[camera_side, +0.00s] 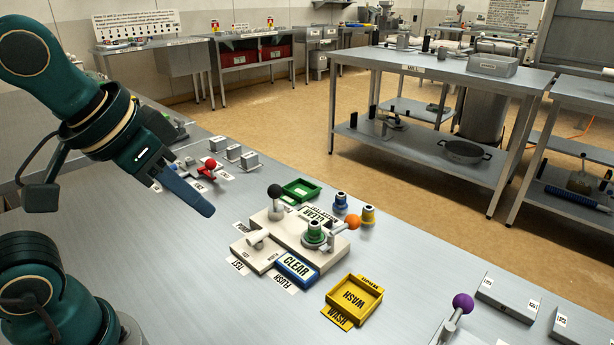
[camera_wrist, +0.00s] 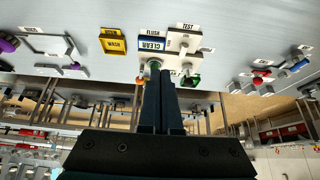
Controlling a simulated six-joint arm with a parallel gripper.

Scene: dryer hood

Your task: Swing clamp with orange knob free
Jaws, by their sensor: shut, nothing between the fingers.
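The orange knob (camera_side: 353,222) tops a lever at the right end of a cream fixture block (camera_side: 287,235), close beside a green-topped round part (camera_side: 315,233). The clamp's lower parts are too small to make out clearly. In the wrist view the orange knob (camera_wrist: 139,80) shows just left of my fingers, and the green part (camera_wrist: 155,65) is partly hidden by their tips. My gripper (camera_side: 208,210) is shut and empty, hanging above the table to the left of the fixture, apart from the clamp. It also shows in the wrist view (camera_wrist: 161,72).
A black-knobbed lever (camera_side: 275,191) rises from the same fixture. A blue CLEAR block (camera_side: 297,267), green tray (camera_side: 300,190) and yellow WASH tray (camera_side: 352,298) lie around it. Blue (camera_side: 340,203) and yellow (camera_side: 368,215) parts stand behind the orange knob. The table's left front is clear.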

